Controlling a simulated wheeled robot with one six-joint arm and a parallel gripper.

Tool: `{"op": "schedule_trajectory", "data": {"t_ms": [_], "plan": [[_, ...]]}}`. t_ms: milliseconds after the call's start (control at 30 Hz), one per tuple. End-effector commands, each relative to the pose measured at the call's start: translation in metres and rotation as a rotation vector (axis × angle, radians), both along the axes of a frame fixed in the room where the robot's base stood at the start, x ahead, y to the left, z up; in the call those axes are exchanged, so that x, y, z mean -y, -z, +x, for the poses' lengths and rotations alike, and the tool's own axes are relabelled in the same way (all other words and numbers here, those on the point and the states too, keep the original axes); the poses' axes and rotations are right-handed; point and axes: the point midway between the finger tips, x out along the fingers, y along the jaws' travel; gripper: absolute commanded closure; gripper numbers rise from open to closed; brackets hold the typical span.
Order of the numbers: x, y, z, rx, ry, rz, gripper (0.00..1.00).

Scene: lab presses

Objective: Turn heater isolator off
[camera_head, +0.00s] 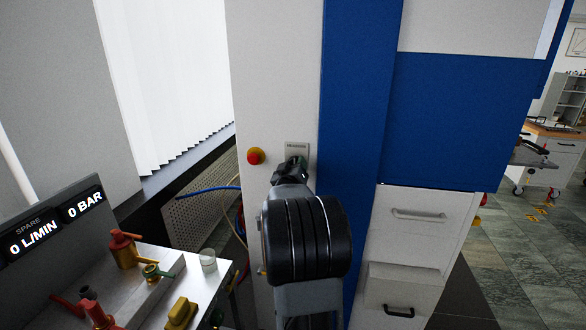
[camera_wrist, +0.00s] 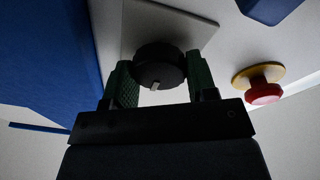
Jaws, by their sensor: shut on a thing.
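The heater isolator is a round black knob with a pale pointer mark, on a light grey plate on the white cabinet panel. In the wrist view the knob (camera_wrist: 158,68) sits between the two green-padded fingers of my gripper (camera_wrist: 158,84), which is shut on it. The pale mark is at the knob's lower edge in that view. In the head view the labelled plate (camera_head: 297,149) shows above my gripper (camera_head: 291,168). My wrist and fingers hide the knob there, and the label is too small to read.
A red emergency button on a yellow base (camera_head: 256,156) is just left of the plate, and also shows in the wrist view (camera_wrist: 263,92). A blue cabinet column (camera_head: 357,120) stands close to the right. A bench with valves (camera_head: 150,270) and a small beaker (camera_head: 208,261) is lower left.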

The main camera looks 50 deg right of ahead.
Motion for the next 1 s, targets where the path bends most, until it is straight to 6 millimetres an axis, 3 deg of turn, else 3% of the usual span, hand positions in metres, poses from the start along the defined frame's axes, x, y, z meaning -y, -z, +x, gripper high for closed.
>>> {"op": "schedule_trajectory", "data": {"t_ms": [567,600,833,1000], "plan": [[0.0014,0.0048,-0.0018,-0.027,0.005,-0.004,0.71],[0.0013,0.0049,-0.0017,-0.027,0.005,-0.004,0.44],[-0.0007,0.0025,0.0004,-0.023,-0.001,-0.008,0.22],[-0.0013,0.0015,0.001,-0.021,-0.003,-0.009,0.22]]}}
